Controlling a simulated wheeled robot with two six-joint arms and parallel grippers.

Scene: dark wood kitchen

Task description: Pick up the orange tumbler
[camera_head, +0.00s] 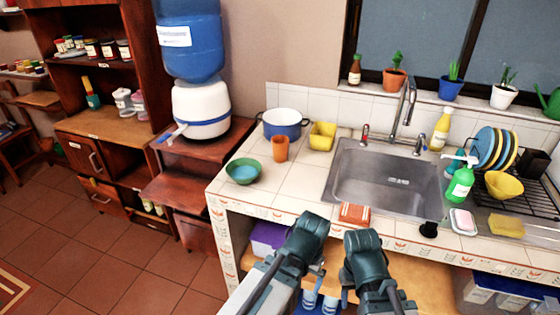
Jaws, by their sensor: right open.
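The orange tumbler (280,148) stands upright on the tiled counter (290,186), between a green bowl and a yellow container, just in front of a blue and white pot. Nothing hides it. My two arms come up from the bottom middle of the view, below the counter's front edge. My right gripper (347,287) is open and mostly hidden by its own arm. My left gripper (319,273) is only partly seen beside its arm, and its jaw state does not show. Both are well short of the tumbler and apart from it.
The green bowl (243,171), pot (283,123) and yellow container (321,135) surround the tumbler. The sink (384,180) and its faucet (405,103) are to the right. Counter in front of the tumbler is clear.

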